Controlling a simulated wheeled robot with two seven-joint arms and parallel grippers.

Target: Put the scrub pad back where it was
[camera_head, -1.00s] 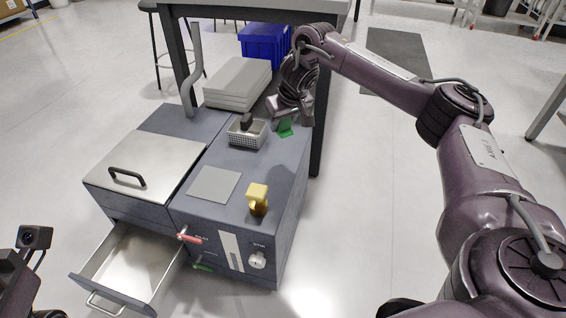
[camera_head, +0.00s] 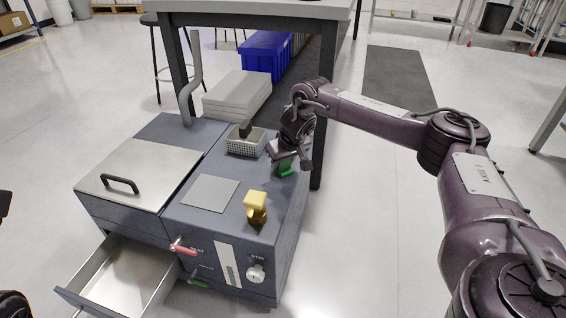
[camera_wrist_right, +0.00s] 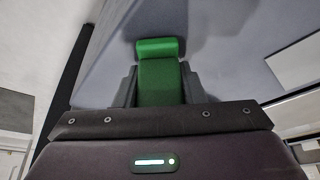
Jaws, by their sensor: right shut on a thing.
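The green scrub pad (camera_head: 285,167) is between the fingers of my right gripper (camera_head: 284,154), over the right part of the grey unit's top (camera_head: 226,165). The right gripper is shut on it. In the right wrist view the scrub pad (camera_wrist_right: 160,80) shows a wide head and a narrower body between the two dark fingers (camera_wrist_right: 160,88). I cannot tell whether its lower side touches the top. My left gripper is out of view; only dark bits of my left side show at the left edge.
A perforated basket (camera_head: 245,146) with a dark handle stands left of the right gripper. A pale square plate (camera_head: 210,193) and a yellow item (camera_head: 256,205) are nearer the front. A lidded section (camera_head: 140,172) and an open drawer (camera_head: 122,275) are left. A table leg (camera_head: 319,152) stands close behind.

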